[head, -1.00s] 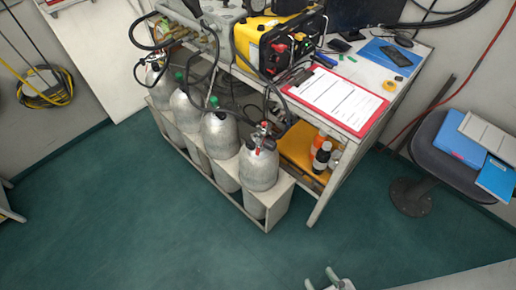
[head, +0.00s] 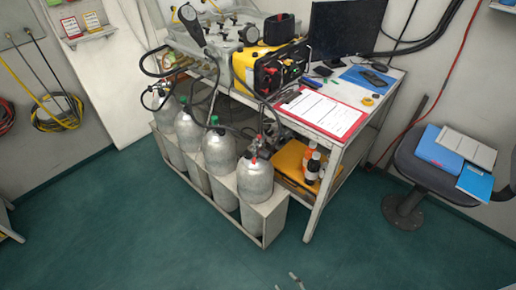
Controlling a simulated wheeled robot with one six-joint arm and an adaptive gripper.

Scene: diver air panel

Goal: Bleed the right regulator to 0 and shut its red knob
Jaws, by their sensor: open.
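The right regulator (head: 260,143) sits on top of the rightmost silver cylinder (head: 255,182) in the rack, with black hoses running from it. A small red knob (head: 253,160) shows at the cylinder's neck below it. The gauge reading on this regulator is too small to tell. My gripper (head: 296,281) shows only as fingertips at the bottom edge, over the floor, well in front of the rack. It is open, empty and apart from the regulator.
The rack (head: 235,222) holds several cylinders, two with green caps. A bench (head: 338,150) behind carries a yellow-black unit (head: 262,65), a red clipboard (head: 330,112) and a monitor. A chair (head: 425,175) stands right. The green floor (head: 140,240) in front is clear.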

